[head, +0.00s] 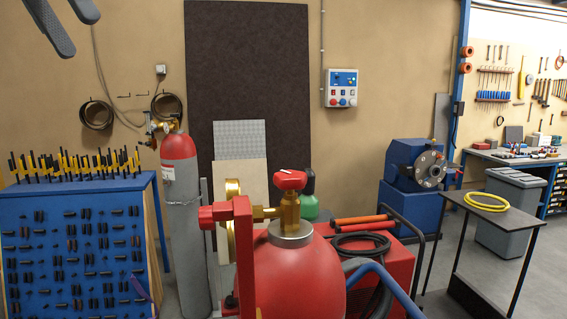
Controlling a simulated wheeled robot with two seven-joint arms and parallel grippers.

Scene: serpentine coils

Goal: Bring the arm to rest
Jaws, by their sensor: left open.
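My left gripper (68,22) shows at the top left corner of the head view. Its two dark grey fingers point down and stand apart with nothing between them. It is raised in front of the beige wall, well above the blue tool cabinet, and touches nothing. The rest of the left arm is outside the picture. My right gripper does not show.
A red cylinder (290,268) with a brass valve and red knob (290,180) stands close in front. A grey cylinder with a red top (180,200) stands left of it. A blue cabinet (75,240) holds tools at left. A small table (500,222) bears a yellow coil (486,202) at right.

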